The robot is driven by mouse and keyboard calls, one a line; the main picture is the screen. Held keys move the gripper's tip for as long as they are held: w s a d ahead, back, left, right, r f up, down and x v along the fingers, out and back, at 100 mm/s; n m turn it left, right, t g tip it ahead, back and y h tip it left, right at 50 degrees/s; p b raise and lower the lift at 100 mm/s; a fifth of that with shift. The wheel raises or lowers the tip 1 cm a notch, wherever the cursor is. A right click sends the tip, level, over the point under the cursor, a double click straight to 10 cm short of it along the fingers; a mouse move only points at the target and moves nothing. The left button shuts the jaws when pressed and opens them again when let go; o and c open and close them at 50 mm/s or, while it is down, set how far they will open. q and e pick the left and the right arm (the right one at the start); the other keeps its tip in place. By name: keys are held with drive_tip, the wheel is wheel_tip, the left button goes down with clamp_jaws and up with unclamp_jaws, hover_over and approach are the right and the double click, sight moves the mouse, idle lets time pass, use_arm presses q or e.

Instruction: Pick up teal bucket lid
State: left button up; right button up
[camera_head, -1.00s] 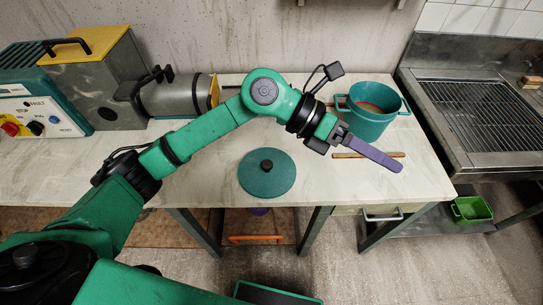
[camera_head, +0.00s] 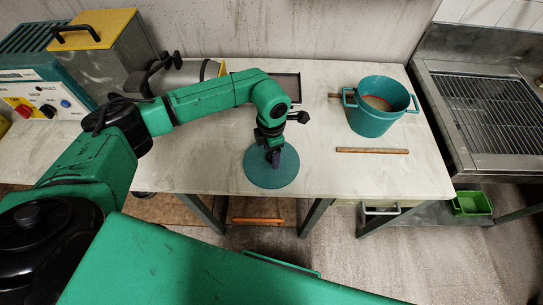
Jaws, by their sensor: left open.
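The teal bucket lid (camera_head: 285,178) is a flat round disc lying on the table near its front edge. The gripper is open. The black knob is hidden behind the fingers, and I cannot tell whether they touch it. The teal bucket (camera_head: 372,122) stands open at the back right of the table, with pale contents inside. My right gripper is not in view.
A wooden stick (camera_head: 372,150) lies in front of the bucket. A dark flat tray (camera_head: 285,84) sits behind the arm. A grey machine with a yellow top (camera_head: 107,60) and a control panel (camera_head: 48,106) stand at the left. A metal grill (camera_head: 487,110) is at the right.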

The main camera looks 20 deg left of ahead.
use_arm(q)
drive_tip(key=shift+f, duration=0.8)
clamp_jaws()
